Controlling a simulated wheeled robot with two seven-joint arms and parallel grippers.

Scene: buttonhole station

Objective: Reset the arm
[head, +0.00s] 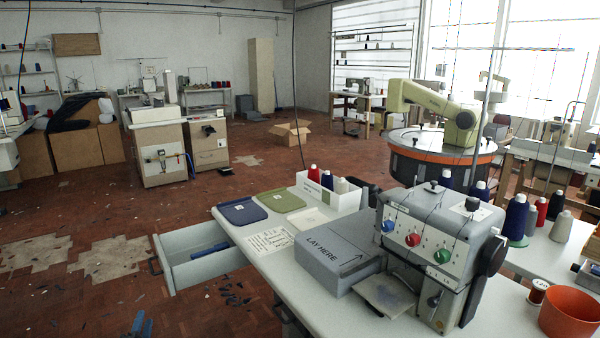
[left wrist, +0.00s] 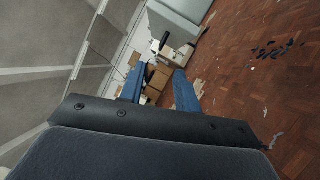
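My left gripper (head: 141,321) shows at the bottom edge of the head view as two blue fingertips, low over the brick-patterned floor. In the left wrist view its blue fingers (left wrist: 159,72) stand apart with nothing held between them. It is left of the sewing table and its open drawer, touching neither. My right gripper is not in view. The buttonhole machine (head: 430,245) stands on the white table (head: 340,318), with a grey "LAY HERE" block (head: 335,262) beside it. A pale green jointed arm (head: 440,103) stands on a round orange-rimmed table at the back right.
An open drawer (head: 190,262) juts left from the table. A blue pad (head: 242,212), a green pad (head: 281,201), thread cones (head: 516,218) and an orange bowl (head: 569,313) are on it. A cardboard box (head: 290,133) lies behind. The floor at left is mostly free, with scattered scraps.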

